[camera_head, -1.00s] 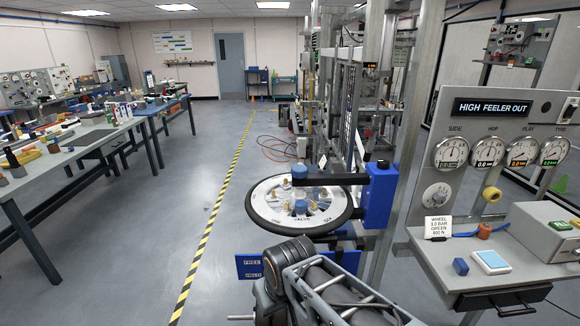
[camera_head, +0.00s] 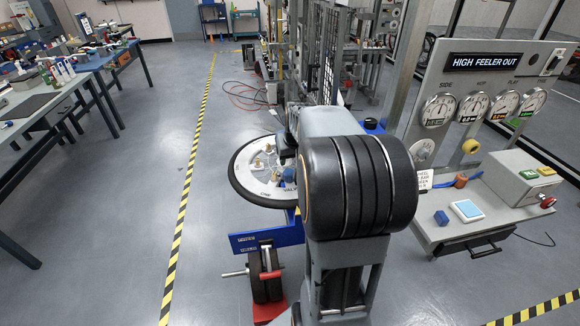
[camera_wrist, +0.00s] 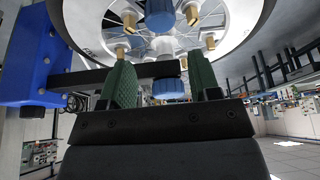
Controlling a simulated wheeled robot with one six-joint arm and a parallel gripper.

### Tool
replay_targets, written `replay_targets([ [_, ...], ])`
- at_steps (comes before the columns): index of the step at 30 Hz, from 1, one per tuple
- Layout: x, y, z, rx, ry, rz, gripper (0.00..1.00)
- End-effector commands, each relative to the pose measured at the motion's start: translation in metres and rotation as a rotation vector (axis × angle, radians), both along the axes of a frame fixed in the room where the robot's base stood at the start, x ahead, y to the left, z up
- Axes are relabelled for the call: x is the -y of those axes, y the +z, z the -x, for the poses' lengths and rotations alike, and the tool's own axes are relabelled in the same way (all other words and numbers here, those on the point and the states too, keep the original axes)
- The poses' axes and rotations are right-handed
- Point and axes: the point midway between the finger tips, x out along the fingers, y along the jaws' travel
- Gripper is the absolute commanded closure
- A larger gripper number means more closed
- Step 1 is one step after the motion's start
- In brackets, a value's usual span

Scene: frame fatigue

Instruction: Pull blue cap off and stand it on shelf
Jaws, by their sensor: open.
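In the wrist view, two green fingers of my gripper (camera_wrist: 162,78) stand apart. A ribbed blue cap (camera_wrist: 169,89) shows between them with gaps on both sides, by the end of a black bar (camera_wrist: 85,78). Another blue piece (camera_wrist: 160,18) sits farther off at the spoked wheel's middle, among brass fittings. In the head view the wheel (camera_head: 240,187) lies flat, and a blue piece (camera_head: 289,174) shows on it beside my arm. My arm hides the gripper and part of the wheel there. A grey shelf (camera_head: 425,236) juts out below the gauge panel at right.
The shelf holds a blue block (camera_head: 441,217), a light blue pad (camera_head: 467,210), an orange piece (camera_head: 460,181) and a button box (camera_head: 520,182). A blue bracket (camera_wrist: 38,55) holds the black bar. Work tables (camera_head: 45,125) stand left; the floor between is clear.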

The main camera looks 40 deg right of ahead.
Motion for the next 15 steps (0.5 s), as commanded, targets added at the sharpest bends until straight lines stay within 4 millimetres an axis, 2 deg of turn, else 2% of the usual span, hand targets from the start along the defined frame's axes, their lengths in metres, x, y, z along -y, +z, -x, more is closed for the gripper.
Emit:
replay_targets([
  [9, 0.007, -0.054, -0.021, -0.005, 0.001, -0.003, 0.43],
  [15, 0.011, -0.079, -0.03, -0.002, 0.001, -0.001, 0.43],
])
